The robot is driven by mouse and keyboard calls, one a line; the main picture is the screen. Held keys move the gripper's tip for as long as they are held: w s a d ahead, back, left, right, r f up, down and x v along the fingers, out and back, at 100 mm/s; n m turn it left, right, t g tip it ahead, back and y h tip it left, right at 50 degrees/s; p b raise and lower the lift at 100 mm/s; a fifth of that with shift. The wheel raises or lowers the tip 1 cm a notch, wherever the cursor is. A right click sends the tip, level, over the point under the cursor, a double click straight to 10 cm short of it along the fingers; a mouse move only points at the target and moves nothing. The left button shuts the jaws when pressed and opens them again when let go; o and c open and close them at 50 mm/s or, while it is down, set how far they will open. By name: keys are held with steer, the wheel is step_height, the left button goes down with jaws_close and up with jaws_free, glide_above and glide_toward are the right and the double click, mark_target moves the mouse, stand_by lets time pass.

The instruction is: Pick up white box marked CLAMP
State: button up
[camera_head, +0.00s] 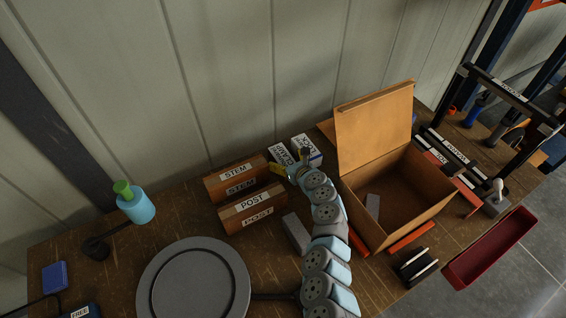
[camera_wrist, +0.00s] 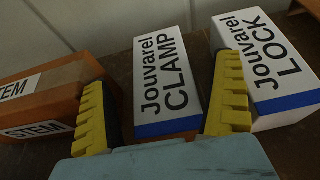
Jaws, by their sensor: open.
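The white box marked CLAMP (camera_wrist: 166,82) lies on the wooden table with a blue band along its near edge. In the head view the CLAMP box (camera_head: 279,154) is partly hidden by my arm. My gripper (camera_wrist: 165,110) is open, with one yellow finger on each side of the CLAMP box in the wrist view. I cannot tell whether the fingers touch it. In the head view my gripper (camera_head: 291,168) is at the near end of the boxes. A similar white box marked LOCK (camera_wrist: 268,65) lies just right of the right finger.
A brown STEM box (camera_wrist: 45,98) is close on the left. A POST box (camera_head: 252,207) lies in front of it. An open cardboard box (camera_head: 425,185) stands to the right with its lid raised. A wall (camera_head: 220,70) runs behind the table.

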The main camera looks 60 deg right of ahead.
mark_target(278, 154)
steer(key=shift+w+d+f, duration=0.2)
steer(key=shift+w+d, duration=0.15)
steer(key=shift+w, duration=0.2)
steer(key=shift+w+d+f+b, duration=0.35)
steer(key=shift+w+b, duration=0.15)
steer(key=shift+b, duration=0.1)
steer(key=c, duration=1.4)
